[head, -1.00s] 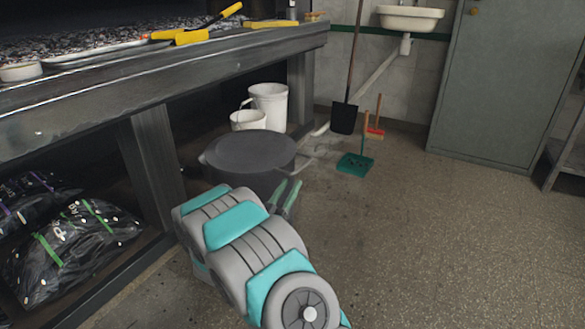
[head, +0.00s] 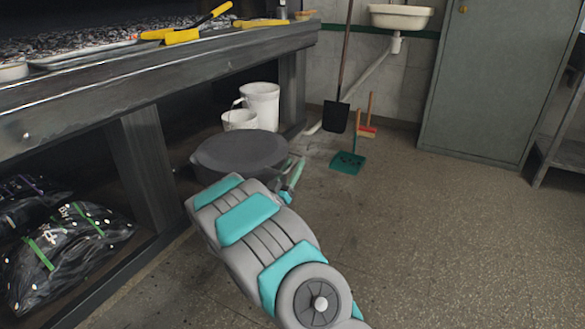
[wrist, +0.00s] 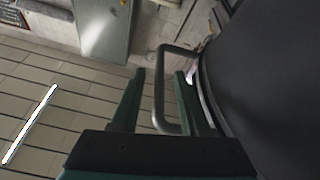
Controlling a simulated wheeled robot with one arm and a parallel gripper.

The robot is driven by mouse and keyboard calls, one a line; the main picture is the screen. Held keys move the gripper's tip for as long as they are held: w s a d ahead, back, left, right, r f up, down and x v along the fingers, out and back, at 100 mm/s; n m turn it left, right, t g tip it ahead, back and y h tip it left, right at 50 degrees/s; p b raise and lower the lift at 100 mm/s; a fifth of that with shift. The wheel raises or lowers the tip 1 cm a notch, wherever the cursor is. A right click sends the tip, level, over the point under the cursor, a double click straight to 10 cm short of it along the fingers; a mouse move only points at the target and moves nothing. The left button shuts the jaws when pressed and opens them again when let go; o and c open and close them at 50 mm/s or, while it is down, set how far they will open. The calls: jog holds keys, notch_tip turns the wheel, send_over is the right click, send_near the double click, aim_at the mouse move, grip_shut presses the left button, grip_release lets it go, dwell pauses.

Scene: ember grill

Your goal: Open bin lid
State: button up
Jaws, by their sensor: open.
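The bin's round dark lid (head: 240,152) lies flat and closed on the bin, beside the counter's leg. My arm hides most of the bin's body. In the wrist view the lid (wrist: 265,75) fills the right side as a dark curved surface. A grey metal loop handle (wrist: 158,95) stands out from its edge. My gripper (wrist: 159,73) is open, with one finger on each side of the handle's bar; whether either touches it I cannot tell. In the head view my gripper (head: 293,178) is at the lid's right edge.
The counter (head: 145,150) with the grill runs along the left. White buckets (head: 261,105) stand behind the bin. A green dustpan (head: 347,162), a red brush (head: 367,130) and a black shovel (head: 336,117) are beyond it. The floor at right is clear.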

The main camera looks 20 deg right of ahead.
grip_shut()
dwell(1.4)
